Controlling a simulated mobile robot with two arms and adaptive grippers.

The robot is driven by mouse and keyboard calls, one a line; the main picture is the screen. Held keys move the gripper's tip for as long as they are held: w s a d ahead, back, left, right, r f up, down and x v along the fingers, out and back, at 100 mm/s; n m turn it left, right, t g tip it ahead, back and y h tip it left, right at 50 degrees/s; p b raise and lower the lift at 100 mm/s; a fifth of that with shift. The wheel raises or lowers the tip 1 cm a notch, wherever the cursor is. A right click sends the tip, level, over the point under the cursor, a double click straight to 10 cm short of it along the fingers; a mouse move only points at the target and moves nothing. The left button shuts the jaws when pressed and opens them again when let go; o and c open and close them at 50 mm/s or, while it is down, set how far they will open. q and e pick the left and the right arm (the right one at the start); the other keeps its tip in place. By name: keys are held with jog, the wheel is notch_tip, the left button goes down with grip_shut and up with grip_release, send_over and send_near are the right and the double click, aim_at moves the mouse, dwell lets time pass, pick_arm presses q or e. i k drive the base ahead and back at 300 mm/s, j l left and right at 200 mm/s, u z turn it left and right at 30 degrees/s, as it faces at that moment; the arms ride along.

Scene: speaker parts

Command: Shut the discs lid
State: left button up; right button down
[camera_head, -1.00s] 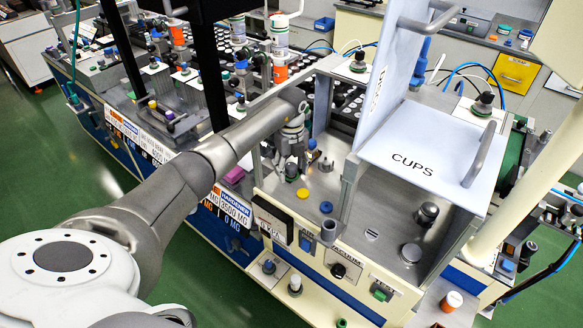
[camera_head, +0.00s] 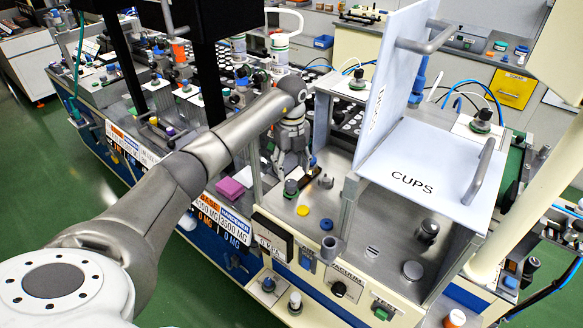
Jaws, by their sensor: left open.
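A white lid (camera_head: 389,85) with a grey bar handle (camera_head: 432,40) stands upright over the left compartment of the cream machine. It looks like the discs lid, but its lettering is too slanted to read. The compartment's metal floor (camera_head: 328,197) is exposed, with small round pieces on it. My left gripper (camera_head: 294,160) is open and points down above the back left of this compartment, left of the upright lid and apart from it. My right gripper is not in view.
Beside the upright lid, a flat white lid marked CUPS (camera_head: 412,180) lies over the right compartment, its handle (camera_head: 480,172) raised. A grey post (camera_head: 348,205) stands between the compartments. Dark columns (camera_head: 208,85) rise behind my left arm.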

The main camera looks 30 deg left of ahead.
aim_at(406, 32)
jog(key=k+l, duration=0.8)
jog(key=k, duration=0.05)
